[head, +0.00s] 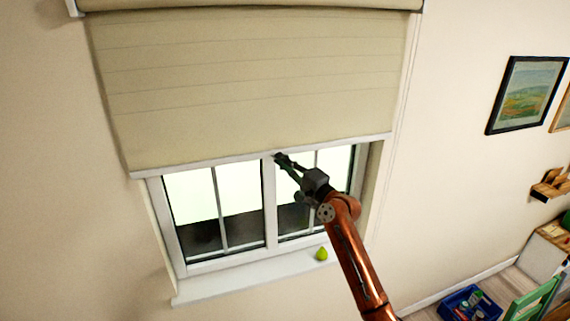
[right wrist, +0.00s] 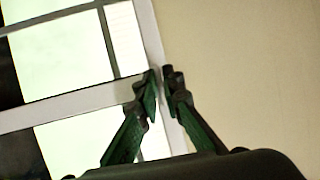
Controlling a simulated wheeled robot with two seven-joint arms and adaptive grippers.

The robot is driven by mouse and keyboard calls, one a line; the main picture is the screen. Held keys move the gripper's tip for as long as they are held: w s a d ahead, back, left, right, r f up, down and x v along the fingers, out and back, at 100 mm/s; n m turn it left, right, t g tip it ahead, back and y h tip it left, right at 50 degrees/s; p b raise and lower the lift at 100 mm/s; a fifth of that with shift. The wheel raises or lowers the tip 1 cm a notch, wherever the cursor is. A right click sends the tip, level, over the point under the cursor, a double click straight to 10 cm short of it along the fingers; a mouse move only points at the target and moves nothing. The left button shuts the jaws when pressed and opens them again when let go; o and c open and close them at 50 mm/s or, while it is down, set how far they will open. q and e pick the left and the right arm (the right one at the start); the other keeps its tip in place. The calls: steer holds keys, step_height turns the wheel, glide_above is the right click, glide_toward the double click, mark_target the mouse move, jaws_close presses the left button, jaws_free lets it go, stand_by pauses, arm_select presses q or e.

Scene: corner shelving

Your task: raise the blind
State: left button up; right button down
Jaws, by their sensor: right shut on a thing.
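The beige blind (head: 250,75) hangs partly down over the window, covering its upper part. Its white bottom bar (head: 200,164) crosses the window and sits slightly tilted in the head view, lower at the left. My right gripper (head: 279,157) is at the bar near its middle, shut on it. In the right wrist view, the green-lined fingers (right wrist: 160,72) close on the white bar (right wrist: 147,28), with the beige fabric (right wrist: 240,70) to the right. The fingertips hide a small part of the bar. My left gripper is not in view.
The white-framed window (head: 269,205) shows below the bar. A green pear-like fruit (head: 321,254) sits on the white sill (head: 240,277). A framed picture (head: 526,95) hangs at the right. A blue crate (head: 470,303) and a green chair (head: 533,299) stand at the lower right.

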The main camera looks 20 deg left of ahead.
steer(key=c, duration=2.2)
jaws_free()
steer(key=shift+a, duration=0.1)
steer(key=shift+o, duration=0.2)
steer(key=shift+s+d+f, duration=0.1)
steer(key=shift+d, duration=0.15)
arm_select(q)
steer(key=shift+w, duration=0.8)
arm_select(e)
steer(key=v, duration=1.1)
steer(key=shift+s+d, duration=0.25)
steer(key=shift+f, duration=0.15)
